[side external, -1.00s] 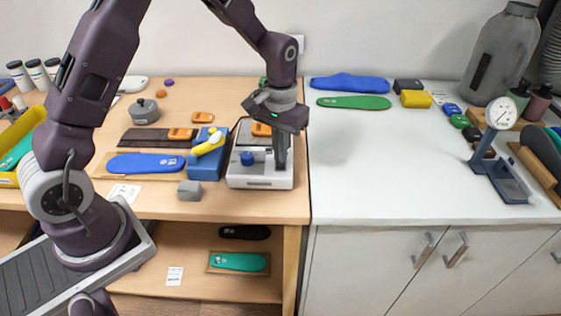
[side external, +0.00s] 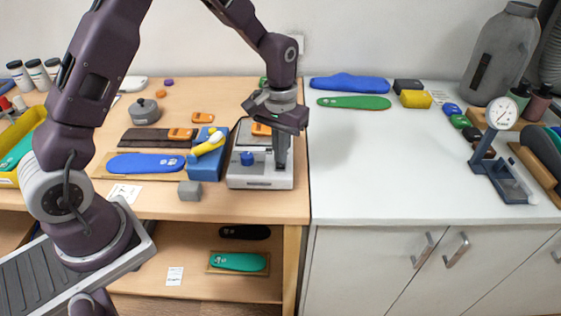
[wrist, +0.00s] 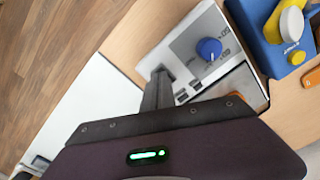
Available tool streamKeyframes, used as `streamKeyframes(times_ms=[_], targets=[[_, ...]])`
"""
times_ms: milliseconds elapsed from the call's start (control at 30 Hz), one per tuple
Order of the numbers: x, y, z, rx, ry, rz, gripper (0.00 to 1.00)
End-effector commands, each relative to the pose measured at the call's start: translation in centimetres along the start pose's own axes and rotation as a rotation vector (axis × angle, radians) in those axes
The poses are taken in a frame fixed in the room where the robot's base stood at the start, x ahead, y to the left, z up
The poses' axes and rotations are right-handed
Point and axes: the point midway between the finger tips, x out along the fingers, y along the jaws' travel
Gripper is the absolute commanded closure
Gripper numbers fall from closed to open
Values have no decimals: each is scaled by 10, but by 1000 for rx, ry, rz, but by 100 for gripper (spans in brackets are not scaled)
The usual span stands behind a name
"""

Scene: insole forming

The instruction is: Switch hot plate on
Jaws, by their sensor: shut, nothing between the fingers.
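The hot plate (side external: 235,181) is a light-grey box with a dark top, near the right end of the wooden table. Its front panel has a blue knob (side external: 247,158), which also shows in the wrist view (wrist: 209,49), with a printed scale and small dark buttons (wrist: 188,92) beside it. My gripper (side external: 282,166) is shut and empty, pointing down over the right part of the panel. In the wrist view, its fingertips (wrist: 160,74) are close to the panel edge, apart from the knob. They hide part of the panel, and I cannot tell whether they touch it.
A blue block with a yellow lever (side external: 206,145) stands just left of the hot plate. The white counter (side external: 370,160) to the right is mostly clear.

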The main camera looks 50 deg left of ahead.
Motion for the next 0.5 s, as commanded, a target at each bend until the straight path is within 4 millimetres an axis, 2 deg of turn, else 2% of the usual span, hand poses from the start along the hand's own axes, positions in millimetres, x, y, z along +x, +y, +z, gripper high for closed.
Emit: streamKeyframes(times_ms=[500], targets=[[8, 0, 0, 0, 0, 0, 100]])
